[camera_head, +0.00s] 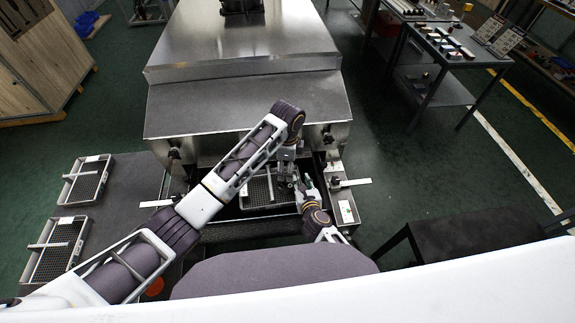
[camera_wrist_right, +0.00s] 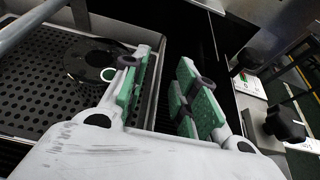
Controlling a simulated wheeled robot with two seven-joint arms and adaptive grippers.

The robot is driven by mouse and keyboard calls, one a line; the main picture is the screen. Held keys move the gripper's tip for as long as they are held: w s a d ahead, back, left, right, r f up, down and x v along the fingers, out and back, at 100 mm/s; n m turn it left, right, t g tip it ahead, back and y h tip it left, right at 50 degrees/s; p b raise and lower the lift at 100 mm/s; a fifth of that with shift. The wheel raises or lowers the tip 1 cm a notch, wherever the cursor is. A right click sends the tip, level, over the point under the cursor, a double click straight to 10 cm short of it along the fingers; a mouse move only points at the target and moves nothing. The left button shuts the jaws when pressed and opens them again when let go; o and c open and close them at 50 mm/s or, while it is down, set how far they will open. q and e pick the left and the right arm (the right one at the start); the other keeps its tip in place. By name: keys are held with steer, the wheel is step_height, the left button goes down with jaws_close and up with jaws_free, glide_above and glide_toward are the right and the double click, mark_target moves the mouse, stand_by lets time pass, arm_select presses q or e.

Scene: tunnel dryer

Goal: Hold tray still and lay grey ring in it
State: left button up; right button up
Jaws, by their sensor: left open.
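The tray (camera_head: 262,205), with a perforated dark floor, sits in the dryer's front bay in the head view. It also fills the left of the right wrist view (camera_wrist_right: 35,110). My left gripper (camera_head: 287,176) points down over the tray's right part, open. My right gripper (camera_wrist_right: 158,92) is open beside the tray's right edge, its green-padded fingers apart with a gap between them.
The steel dryer (camera_head: 245,105) stands just behind the tray. Two more trays (camera_head: 85,180) (camera_head: 55,250) lie on the grey surface at left. A side table (camera_head: 445,45) with small items stands at back right. A dark bench (camera_head: 475,235) is at right.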

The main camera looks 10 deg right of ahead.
steer(key=shift+s+r, duration=0.1)
steer(key=shift+s, duration=0.1)
steer(key=shift+v, duration=5.8)
